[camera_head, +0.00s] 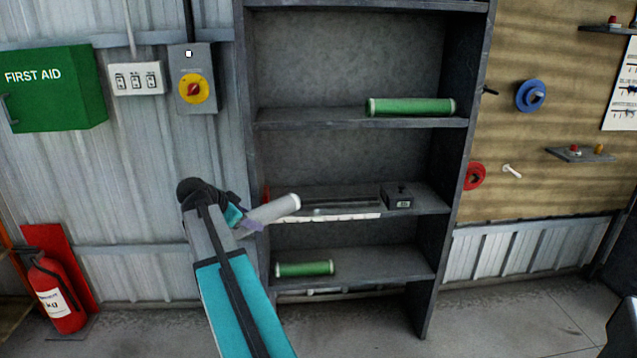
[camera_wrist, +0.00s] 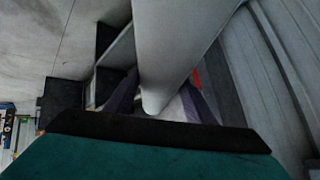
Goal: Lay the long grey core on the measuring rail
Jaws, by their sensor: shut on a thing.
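The grey core (camera_head: 273,209) is a pale cylinder held in my gripper (camera_head: 246,224), in front of the shelf's left side and tilted up to the right. In the wrist view the core (camera_wrist: 180,40) fills the top middle and runs down between the two fingers of my gripper (camera_wrist: 165,100). The gripper is shut on it. The measuring rail (camera_head: 340,216) lies on the middle shelf, with a pale scale strip along its front edge. The core's right end overlaps the rail's left part in the head view. I cannot tell whether they touch.
A small dark box with a display (camera_head: 397,196) stands at the rail's right. Green cores lie on the upper shelf (camera_head: 411,107) and lower shelf (camera_head: 304,269). The shelf's left upright (camera_head: 249,130) is close to my gripper. A fire extinguisher (camera_head: 56,292) stands at left.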

